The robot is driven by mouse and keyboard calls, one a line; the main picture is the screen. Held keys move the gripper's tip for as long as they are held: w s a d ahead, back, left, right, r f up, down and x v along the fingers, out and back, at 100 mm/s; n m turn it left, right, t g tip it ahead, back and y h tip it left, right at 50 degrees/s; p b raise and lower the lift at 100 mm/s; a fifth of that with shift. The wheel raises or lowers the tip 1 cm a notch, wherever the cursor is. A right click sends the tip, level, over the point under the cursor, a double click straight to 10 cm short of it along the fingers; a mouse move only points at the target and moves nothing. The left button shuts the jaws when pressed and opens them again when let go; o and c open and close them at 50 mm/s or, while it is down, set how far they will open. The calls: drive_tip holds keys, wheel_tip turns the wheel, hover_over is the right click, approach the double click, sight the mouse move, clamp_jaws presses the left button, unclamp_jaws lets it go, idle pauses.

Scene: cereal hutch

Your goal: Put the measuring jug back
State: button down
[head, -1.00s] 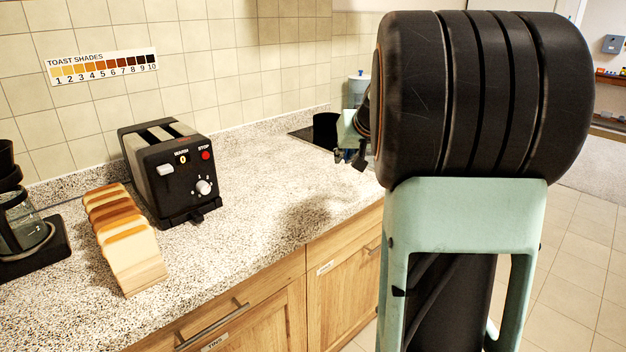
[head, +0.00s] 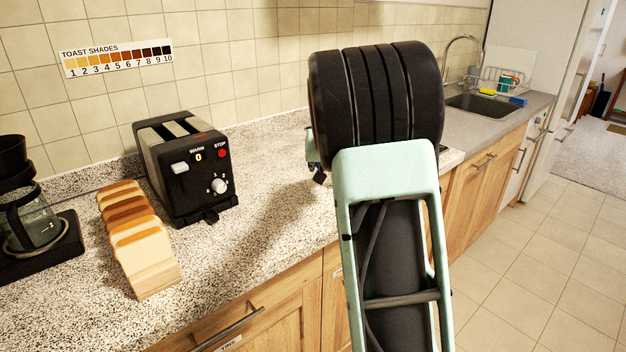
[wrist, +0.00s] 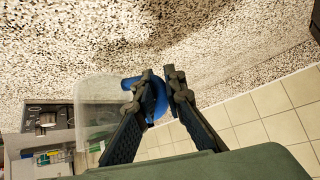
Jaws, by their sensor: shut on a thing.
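The measuring jug (wrist: 97,102) shows in the wrist view as a clear, see-through body with a blue handle (wrist: 158,98). My gripper (wrist: 163,80) is shut on the blue handle, with a dark finger on either side of it. The jug appears tipped in this view, with the speckled worktop behind it; I cannot tell how high it is above the worktop. In the head view my own arm hides the jug and nearly all of my gripper; only a small dark part shows at the arm's left edge.
A black toaster (head: 188,170), sliced bread (head: 138,240) and a coffee maker (head: 30,225) stand on the left of the worktop (head: 270,215). A sink (head: 485,106) with a dish rack lies at the back right. The worktop between toaster and arm is clear.

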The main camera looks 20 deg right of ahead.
drive_tip(key=shift+w+a+f, duration=0.45)
drive_tip(key=shift+w+f, duration=0.1)
drive_tip(key=shift+f, duration=0.15)
drive_tip(key=shift+w+f+b, duration=0.15)
drive_tip(key=shift+f+b, duration=0.25)
drive_tip(key=shift+f, duration=1.3)
drive_tip(key=shift+f, duration=0.15)
drive_tip(key=c, duration=2)
unclamp_jaws()
drive_tip(key=shift+r, duration=0.3)
drive_tip(key=p+v, duration=0.2)
drive_tip(key=v, duration=0.9)
drive_tip(key=shift+s+a+r, duration=0.15)
drive_tip(key=shift+s, duration=0.3)
